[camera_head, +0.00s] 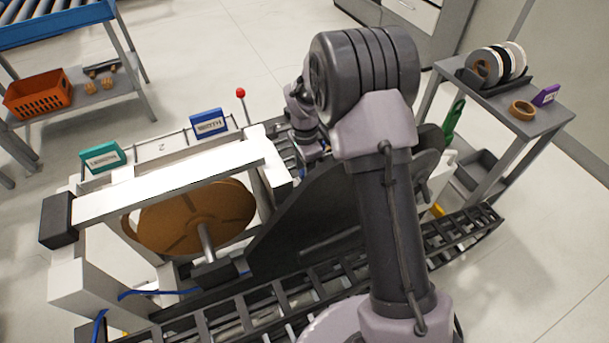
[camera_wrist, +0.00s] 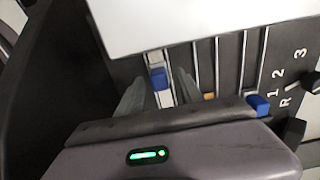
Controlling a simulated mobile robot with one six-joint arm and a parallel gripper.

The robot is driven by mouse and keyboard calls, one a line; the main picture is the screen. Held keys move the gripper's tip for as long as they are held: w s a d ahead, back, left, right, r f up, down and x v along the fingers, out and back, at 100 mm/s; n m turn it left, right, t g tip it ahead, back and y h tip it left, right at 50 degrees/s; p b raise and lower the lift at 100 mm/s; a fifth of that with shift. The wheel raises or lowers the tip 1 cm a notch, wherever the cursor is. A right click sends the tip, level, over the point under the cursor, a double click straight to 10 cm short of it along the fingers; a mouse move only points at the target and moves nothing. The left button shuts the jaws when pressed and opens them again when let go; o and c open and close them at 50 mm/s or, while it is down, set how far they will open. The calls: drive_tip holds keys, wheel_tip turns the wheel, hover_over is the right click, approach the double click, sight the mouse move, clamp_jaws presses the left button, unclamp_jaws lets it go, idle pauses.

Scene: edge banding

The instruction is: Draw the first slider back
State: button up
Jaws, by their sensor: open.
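In the wrist view, a blue slider knob (camera_wrist: 158,78) sits on a pale slot near the white panel's lower edge. My gripper (camera_wrist: 160,76) is open, with one dark finger on each side of this knob. I cannot tell whether the fingers touch it. A second blue knob (camera_wrist: 258,103) is at the near end of a slot to the right. An orange piece (camera_wrist: 209,96) shows between them, partly hidden by my gripper body. I cannot tell from the markings which knob is the first slider. In the head view, my arm mostly hides the gripper and sliders.
A white panel (camera_wrist: 200,18) covers the far ends of the slots. Markings 1, 2, 3 and R and black knobs (camera_wrist: 292,132) are at the right. In the head view, the machine holds a brown reel (camera_head: 190,218); a grey side table (camera_head: 545,122) stands right.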

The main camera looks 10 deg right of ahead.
drive_tip(key=shift+f, duration=0.55)
clamp_jaws()
idle(1.0)
